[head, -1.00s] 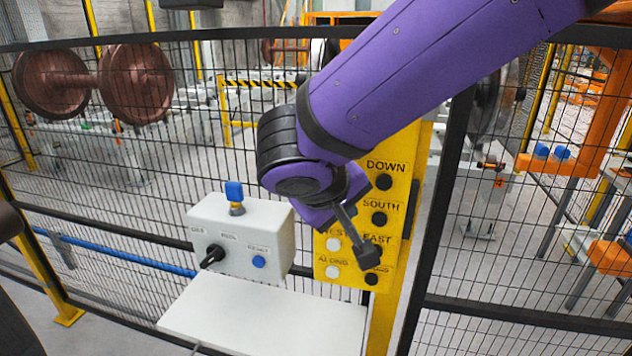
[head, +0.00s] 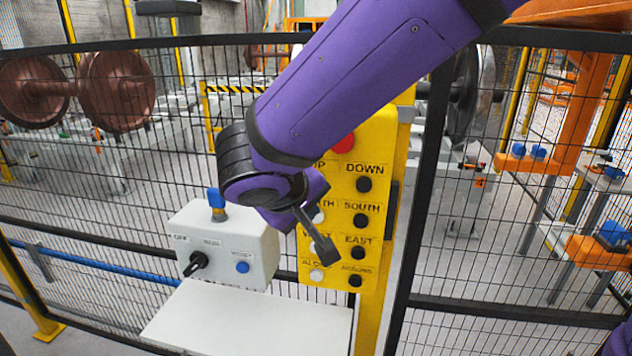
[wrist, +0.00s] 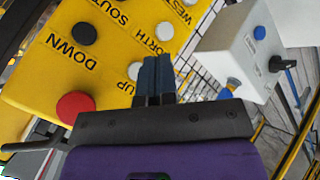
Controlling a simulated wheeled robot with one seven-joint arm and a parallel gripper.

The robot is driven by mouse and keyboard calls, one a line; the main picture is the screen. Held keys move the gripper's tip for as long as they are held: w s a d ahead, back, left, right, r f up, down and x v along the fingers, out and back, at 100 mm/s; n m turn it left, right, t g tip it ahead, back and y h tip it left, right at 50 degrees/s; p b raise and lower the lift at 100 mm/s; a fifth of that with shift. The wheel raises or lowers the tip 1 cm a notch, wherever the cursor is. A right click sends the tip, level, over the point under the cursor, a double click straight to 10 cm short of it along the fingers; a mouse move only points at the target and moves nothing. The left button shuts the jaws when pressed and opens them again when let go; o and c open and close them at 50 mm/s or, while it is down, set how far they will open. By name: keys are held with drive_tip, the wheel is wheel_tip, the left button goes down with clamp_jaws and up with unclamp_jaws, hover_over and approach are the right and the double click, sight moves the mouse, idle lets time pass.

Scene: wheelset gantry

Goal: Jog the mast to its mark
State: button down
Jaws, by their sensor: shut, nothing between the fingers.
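The yellow control panel (head: 378,155) hangs at the fence with black and white buttons labelled in pairs, including DOWN, SOUTH, EAST and WEST. A red button (head: 344,143) sits at its top and also shows in the wrist view (wrist: 75,106). My gripper (head: 325,254) is shut and empty in front of the panel, covering part of the left button column in the head view. Contact cannot be told. I cannot pick out the mast or its mark with certainty.
A grey box (head: 232,232) with a black rotary switch (head: 196,263), a blue button and a blue-topped key stands left of the panel, above a white shelf (head: 250,325). Black mesh fence runs across. Behind it are a rusty wheelset (head: 115,90) and an orange frame (head: 577,110).

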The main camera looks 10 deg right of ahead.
drive_tip(key=shift+w+d, duration=0.3)
drive_tip(key=shift+w, duration=0.6)
drive_tip(key=shift+w+d, duration=0.35)
drive_tip(key=shift+w, duration=0.5)
drive_tip(key=shift+w+d, duration=0.3)
drive_tip(key=shift+w, duration=0.6)
drive_tip(key=shift+w+d, duration=0.15)
drive_tip(key=shift+w, duration=0.25)
drive_tip(key=shift+w+d, duration=0.15)
drive_tip(key=shift+w, duration=0.25)
idle(1.9)
drive_tip(key=shift+s, duration=0.2)
drive_tip(key=shift+s+a, duration=0.3)
drive_tip(key=shift+s, duration=0.3)
drive_tip(key=shift+s+a, duration=0.25)
drive_tip(key=shift+s, duration=0.55)
drive_tip(key=shift+s+a, duration=0.3)
drive_tip(key=shift+s, duration=0.45)
drive_tip(key=shift+s+a, duration=0.25)
drive_tip(key=shift+s, duration=0.55)
